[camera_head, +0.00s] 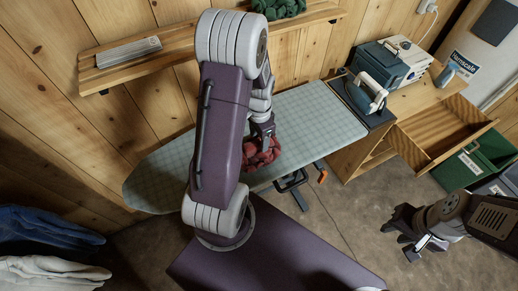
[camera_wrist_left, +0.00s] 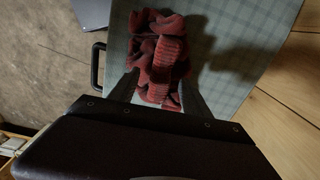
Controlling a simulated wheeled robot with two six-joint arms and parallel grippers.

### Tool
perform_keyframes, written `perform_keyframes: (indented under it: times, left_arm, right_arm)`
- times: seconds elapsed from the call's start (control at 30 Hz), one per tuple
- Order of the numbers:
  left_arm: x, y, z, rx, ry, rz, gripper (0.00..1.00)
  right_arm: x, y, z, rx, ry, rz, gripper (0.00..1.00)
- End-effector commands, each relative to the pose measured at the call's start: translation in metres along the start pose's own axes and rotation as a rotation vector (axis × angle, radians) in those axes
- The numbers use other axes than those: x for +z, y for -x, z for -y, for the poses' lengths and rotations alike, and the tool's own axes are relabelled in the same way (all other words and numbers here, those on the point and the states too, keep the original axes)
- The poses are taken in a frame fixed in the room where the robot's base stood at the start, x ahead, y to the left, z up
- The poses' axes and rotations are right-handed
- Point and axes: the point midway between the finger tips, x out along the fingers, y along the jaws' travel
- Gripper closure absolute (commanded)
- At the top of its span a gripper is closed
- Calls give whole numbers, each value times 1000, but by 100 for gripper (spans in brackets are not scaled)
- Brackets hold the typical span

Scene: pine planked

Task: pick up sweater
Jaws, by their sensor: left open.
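The sweater is a crumpled red and dark knit bundle (camera_head: 258,154) near the front edge of the ironing board (camera_head: 163,178). In the left wrist view the sweater (camera_wrist_left: 158,55) lies on the board's checked cover (camera_wrist_left: 235,22), with its lower end between my fingers. My left gripper (camera_head: 264,143) is right at the sweater and partly hides it in the head view. Its two fingers (camera_wrist_left: 158,92) are apart, one on each side of the sweater; I cannot tell whether they touch it. My right gripper (camera_head: 408,236) is over the floor at the lower right, away from the sweater.
An iron (camera_head: 367,93) stands at the board's right end, beside a blue-grey station (camera_head: 387,65). A wooden desk with an open drawer (camera_head: 440,137) and green bins (camera_head: 468,165) are at right. A wall shelf (camera_head: 180,52) runs behind the board. Blue and white cloths lie at lower left.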

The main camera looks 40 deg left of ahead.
Motion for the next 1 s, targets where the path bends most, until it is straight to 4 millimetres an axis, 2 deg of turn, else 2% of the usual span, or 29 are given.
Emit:
perform_keyframes:
  times: [0.1, 0.27, 0.3, 0.4, 0.5, 1.0]
  left_arm:
    - [0, -9, 0, 1, 0, 1, 44]
    - [0, -9, 0, 0, 1, 0, 44]
    - [0, -9, 0, 0, 1, 0, 49]
    - [0, -8, 0, 0, 1, 0, 77]
    - [0, -8, 0, 0, 1, 0, 100]
    - [0, -8, 0, -1, 0, -1, 100]
  right_arm:
    - [0, 0, 0, 0, 0, 0, 67]
    - [0, 0, 0, 0, 0, 0, 67]
    - [0, 0, 0, 0, 0, 0, 67]
    - [0, 0, 0, 0, 0, 0, 67]
    - [0, 0, 0, 0, 0, 0, 67]
    - [0, 0, 0, 0, 0, 0, 67]
